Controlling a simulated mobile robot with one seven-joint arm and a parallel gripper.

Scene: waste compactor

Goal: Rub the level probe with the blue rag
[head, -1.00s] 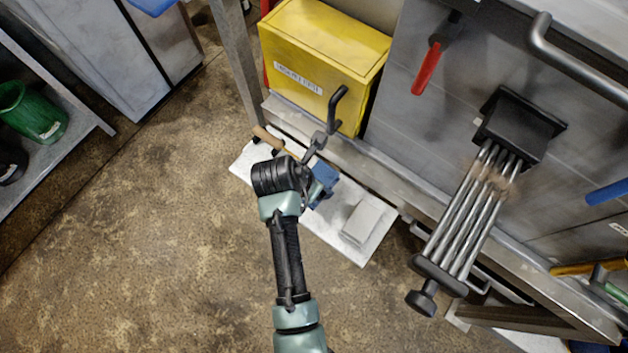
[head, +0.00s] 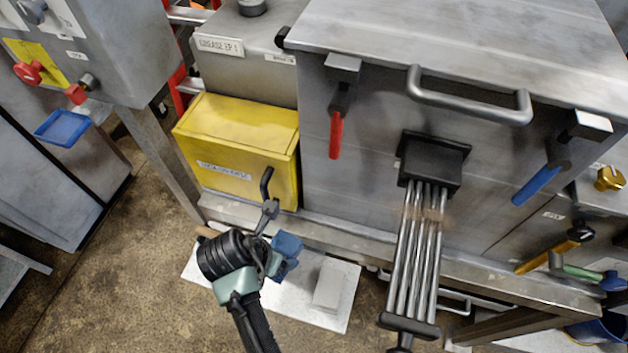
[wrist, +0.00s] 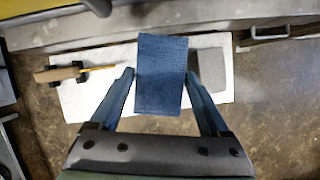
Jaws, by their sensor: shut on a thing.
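My gripper (wrist: 160,85) is shut on the blue rag (wrist: 161,73), which is held between its two fingers in the wrist view. In the head view the blue rag (head: 287,250) shows just right of my wrist, above the white board. The level probe (head: 412,255) is a bundle of metal rods running down from a black block on the compactor's front to a black end plate. A brownish smear shows on its upper part. The probe is to the right of my gripper, apart from the rag.
A white board (head: 335,318) below holds a grey block (head: 330,284) and a wooden-handled tool (wrist: 60,74). A yellow box (head: 240,150) stands behind my gripper. A red handle (head: 336,135), a blue handle (head: 537,185) and a bar handle (head: 470,102) project from the compactor.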

